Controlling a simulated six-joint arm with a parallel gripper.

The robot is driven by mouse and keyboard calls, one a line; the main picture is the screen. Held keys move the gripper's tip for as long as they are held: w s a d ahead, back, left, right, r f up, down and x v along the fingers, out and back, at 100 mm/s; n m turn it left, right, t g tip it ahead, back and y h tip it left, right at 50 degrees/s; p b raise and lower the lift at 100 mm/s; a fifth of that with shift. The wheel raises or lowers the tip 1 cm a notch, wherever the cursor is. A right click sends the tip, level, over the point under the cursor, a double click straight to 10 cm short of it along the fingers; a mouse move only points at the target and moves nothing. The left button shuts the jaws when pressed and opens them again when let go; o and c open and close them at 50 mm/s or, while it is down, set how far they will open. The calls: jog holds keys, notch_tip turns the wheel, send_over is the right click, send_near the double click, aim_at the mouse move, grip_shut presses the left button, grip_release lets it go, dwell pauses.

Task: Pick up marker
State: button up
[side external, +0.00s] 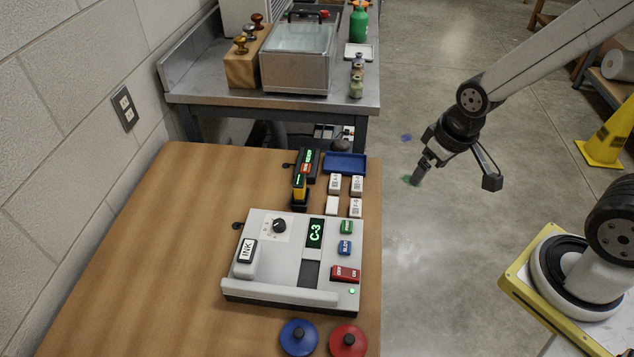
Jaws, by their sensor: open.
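I cannot clearly make out a marker. My gripper (453,181) is open and empty. It hangs over the floor to the right of the table, apart from everything on it.
The grey machine (262,285) shows "C-3" and carries an INK block (246,252). Small white blocks (334,184) and a blue tray (345,162) are nearby. Blue (298,338) and red (348,341) discs sit in front. The table's left side (150,260) is clear.

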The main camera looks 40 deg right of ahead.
jog(key=shift+w, duration=0.1)
jog(key=n+g+y, duration=0.1)
jog(key=n+g, duration=0.1)
jog(key=n, duration=0.7)
send_over(333, 204)
jog(key=f, duration=1)
jog(key=s+f, duration=0.1)
jog(key=f, duration=0.5)
jog(key=shift+d, duration=0.4)
jog(key=shift+w+a+f, duration=0.1)
jog(key=shift+w+f, duration=0.15)
jog(key=shift+f, duration=0.15)
jog(key=shift+w+a+f, duration=0.1)
jog(key=shift+f, duration=1.2)
jog(key=shift+w+a+f, duration=0.1)
jog(key=shift+a+f, duration=0.05)
jog(key=shift+f, duration=1.15)
jog(key=shift+w+a+f, duration=0.1)
jog(key=shift+f, duration=1.15)
jog(key=shift+c, duration=0.2)
